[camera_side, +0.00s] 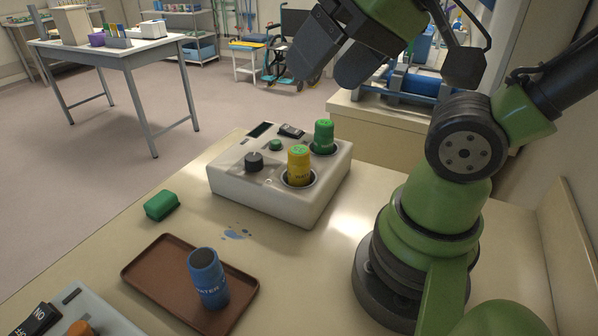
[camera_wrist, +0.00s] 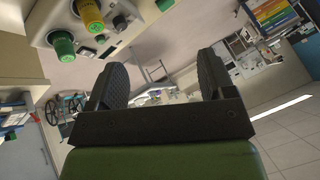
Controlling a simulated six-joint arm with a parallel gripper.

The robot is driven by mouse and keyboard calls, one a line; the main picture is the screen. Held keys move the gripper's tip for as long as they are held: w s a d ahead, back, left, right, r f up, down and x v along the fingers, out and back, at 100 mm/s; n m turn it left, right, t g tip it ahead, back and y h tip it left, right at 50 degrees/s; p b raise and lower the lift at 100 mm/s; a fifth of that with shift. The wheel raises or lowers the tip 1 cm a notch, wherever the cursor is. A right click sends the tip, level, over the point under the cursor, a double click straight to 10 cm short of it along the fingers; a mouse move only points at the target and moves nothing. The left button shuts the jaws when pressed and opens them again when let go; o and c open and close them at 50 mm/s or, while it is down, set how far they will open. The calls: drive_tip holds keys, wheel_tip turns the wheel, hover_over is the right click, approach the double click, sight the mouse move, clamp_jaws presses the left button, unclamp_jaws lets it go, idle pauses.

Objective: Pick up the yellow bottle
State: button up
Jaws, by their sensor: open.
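The yellow bottle (camera_side: 298,164) stands upright in the front round well of a white device (camera_side: 262,203) on the bench. It also shows at the top left of the wrist view (camera_wrist: 90,16), with its lower end cut off or in the well. My gripper (camera_side: 318,62) is above and behind the device in the side view, apart from the bottle. In the wrist view my gripper (camera_wrist: 165,78) has its two dark fingers spread wide with nothing between them.
A green bottle (camera_side: 323,136) stands in the well beside the yellow one. A blue bottle (camera_side: 207,278) stands on a brown tray (camera_side: 152,287) at the front. A green block (camera_side: 162,205) and a small blue spill (camera_side: 236,234) lie on the bench.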

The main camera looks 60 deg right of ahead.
drive_tip(key=m, duration=0.1)
drive_tip(key=m+g+h, duration=0.2)
drive_tip(key=m+g, duration=0.4)
drive_tip(key=m, duration=2.1)
approach(298, 163)
drive_tip(key=shift+w+d+f, duration=0.3)
drive_tip(key=shift+d+f, duration=0.1)
drive_tip(key=shift+d, duration=0.15)
drive_tip(key=shift+d+f+m, duration=0.2)
drive_tip(key=shift+f+m, duration=0.1)
drive_tip(key=shift+m, duration=0.1)
drive_tip(key=shift+f+m, duration=0.3)
drive_tip(key=shift+f, duration=0.1)
drive_tip(key=f, duration=0.4)
drive_tip(key=shift+w, duration=0.3)
drive_tip(key=shift+w+d+f, duration=0.1)
drive_tip(key=shift+w+f, duration=0.1)
drive_tip(key=shift+f, duration=1.15)
drive_tip(key=shift+w+d+f, duration=0.1)
drive_tip(key=shift+w+f, duration=0.1)
drive_tip(key=shift+f, duration=1.1)
drive_tip(key=shift+c, duration=0.4)
drive_tip(key=c, duration=1)
